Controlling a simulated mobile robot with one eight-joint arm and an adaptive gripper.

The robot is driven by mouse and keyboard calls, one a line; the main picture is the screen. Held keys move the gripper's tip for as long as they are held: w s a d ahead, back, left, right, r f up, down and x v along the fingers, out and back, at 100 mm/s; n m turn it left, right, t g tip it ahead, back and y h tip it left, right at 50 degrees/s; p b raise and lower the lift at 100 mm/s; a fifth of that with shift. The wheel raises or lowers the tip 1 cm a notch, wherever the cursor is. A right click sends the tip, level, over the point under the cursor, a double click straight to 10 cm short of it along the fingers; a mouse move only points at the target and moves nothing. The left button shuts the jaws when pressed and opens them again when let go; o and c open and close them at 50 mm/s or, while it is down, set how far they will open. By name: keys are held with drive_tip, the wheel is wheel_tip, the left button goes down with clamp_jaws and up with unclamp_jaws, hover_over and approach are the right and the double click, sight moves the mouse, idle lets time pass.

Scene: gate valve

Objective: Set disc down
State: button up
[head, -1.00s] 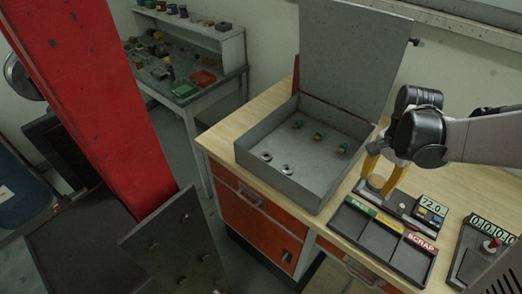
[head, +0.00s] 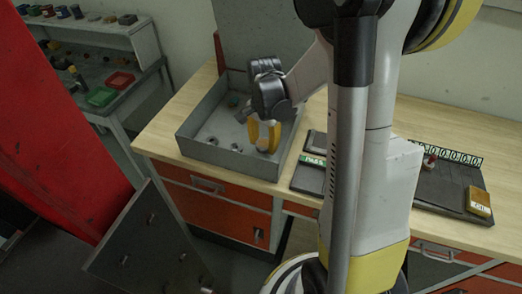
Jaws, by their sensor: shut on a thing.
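My gripper (head: 263,148) is inside the outline of the open grey metal box (head: 198,150), near its right side. Its yellow fingers point down and are shut on a disc. The disc is small and mostly hidden between the fingertips, and I cannot tell whether it touches the box floor. Small ring-like discs lie on the box floor, one at the left (head: 210,140) and one nearer the gripper (head: 236,147). A teal and brass part (head: 233,101) stands farther back in the box.
The box's raised lid (head: 245,35) stands behind it. The dark sorting tray with a green PASS label (head: 313,160) is to the right, partly hidden by my arm. The bench's left front corner (head: 155,140) is clear.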

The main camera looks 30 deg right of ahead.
sight(263, 155)
drive_tip(key=shift+f+b, duration=0.45)
drive_tip(key=shift+f, duration=1.25)
drive_tip(key=shift+f, duration=0.15)
drive_tip(key=o, duration=1.4)
drive_tip(key=shift+c, duration=0.2)
